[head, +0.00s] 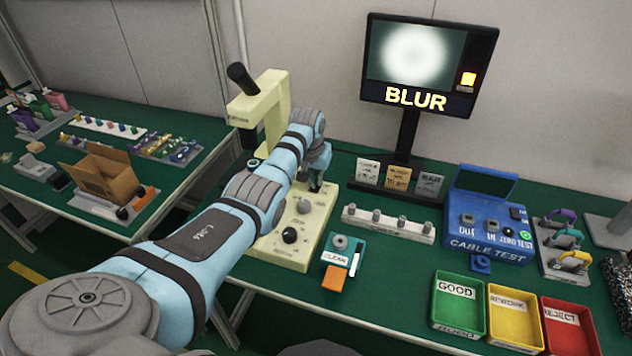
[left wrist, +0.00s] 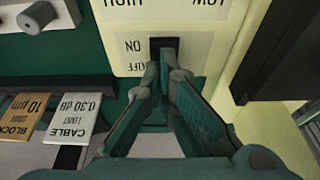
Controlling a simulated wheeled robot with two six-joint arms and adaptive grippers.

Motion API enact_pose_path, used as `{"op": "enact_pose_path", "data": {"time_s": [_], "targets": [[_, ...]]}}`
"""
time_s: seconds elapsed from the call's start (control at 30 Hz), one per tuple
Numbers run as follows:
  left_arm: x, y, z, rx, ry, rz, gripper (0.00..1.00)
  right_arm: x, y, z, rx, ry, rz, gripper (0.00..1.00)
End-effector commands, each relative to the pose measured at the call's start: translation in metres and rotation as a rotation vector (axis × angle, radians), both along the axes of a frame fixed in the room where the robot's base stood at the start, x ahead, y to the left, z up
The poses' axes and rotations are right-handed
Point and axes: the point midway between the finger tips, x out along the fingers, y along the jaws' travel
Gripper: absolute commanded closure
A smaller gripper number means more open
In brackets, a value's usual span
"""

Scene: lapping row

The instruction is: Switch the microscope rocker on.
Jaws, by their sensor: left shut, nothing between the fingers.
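The cream microscope (head: 268,105) stands at the left end of the near bench, with its base (head: 278,255) partly behind my left arm. My left gripper (head: 317,186) is over the right rear part of that base, fingers pointing down. In the left wrist view the gripper (left wrist: 165,68) is shut and empty, its fingertips at the near edge of the black rocker (left wrist: 162,44). The labels ON and OFF beside the rocker appear upside down. The fingers hide part of the rocker, and I cannot tell whether they touch it or which way it is tipped. My right gripper is out of view.
A monitor (head: 430,65) shows a blurred white disc and the word BLUR. Label cards (head: 398,178), a connector rack (head: 388,224) and a CLEAN box (head: 343,248) stand right of the microscope. Farther right are the blue cable tester (head: 487,240) and sorting trays (head: 459,303).

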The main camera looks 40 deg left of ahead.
Motion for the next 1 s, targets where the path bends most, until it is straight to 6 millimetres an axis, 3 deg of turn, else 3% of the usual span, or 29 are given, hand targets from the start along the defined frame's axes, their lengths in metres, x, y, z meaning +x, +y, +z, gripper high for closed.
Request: {"op": "enact_pose_path", "data": {"time_s": [0.37,0.73,0.87,1.0], "targets": [[0.007,0.002,0.000,-0.001,0.000,0.000,1.00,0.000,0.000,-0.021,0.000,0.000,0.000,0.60],[0.008,0.002,0.002,-0.001,0.001,0.000,1.00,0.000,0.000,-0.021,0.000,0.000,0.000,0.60],[0.008,0.002,0.008,-0.001,0.001,-0.001,1.00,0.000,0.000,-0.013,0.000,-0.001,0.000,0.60],[0.007,0.001,0.028,-0.001,0.001,-0.001,1.00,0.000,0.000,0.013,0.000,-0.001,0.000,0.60]]}}
